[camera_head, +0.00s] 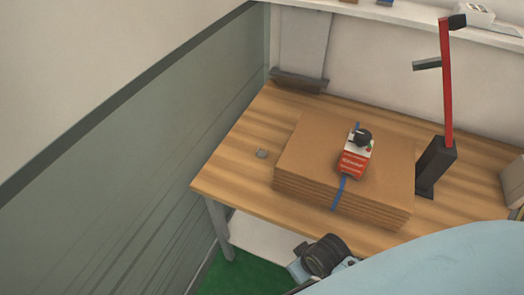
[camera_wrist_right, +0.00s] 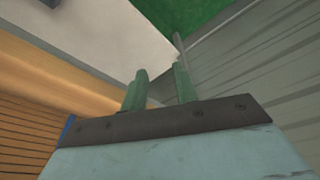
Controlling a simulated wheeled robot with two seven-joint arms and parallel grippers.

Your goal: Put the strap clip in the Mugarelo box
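A dark round object (camera_head: 363,137) sits at the box's upper end. My right gripper shows in the right wrist view with two green fingers (camera_wrist_right: 160,88) apart and nothing between them. In the head view its fingers cannot be made out. My left gripper is not in view.
A blue strap (camera_head: 340,190) runs around the stack. A red-handled tool in a black stand (camera_head: 436,165) is right of it. A grey-green wall (camera_head: 130,170) borders the left side. A white lower shelf (camera_head: 262,236) is under the table. The table around the grey piece is clear.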

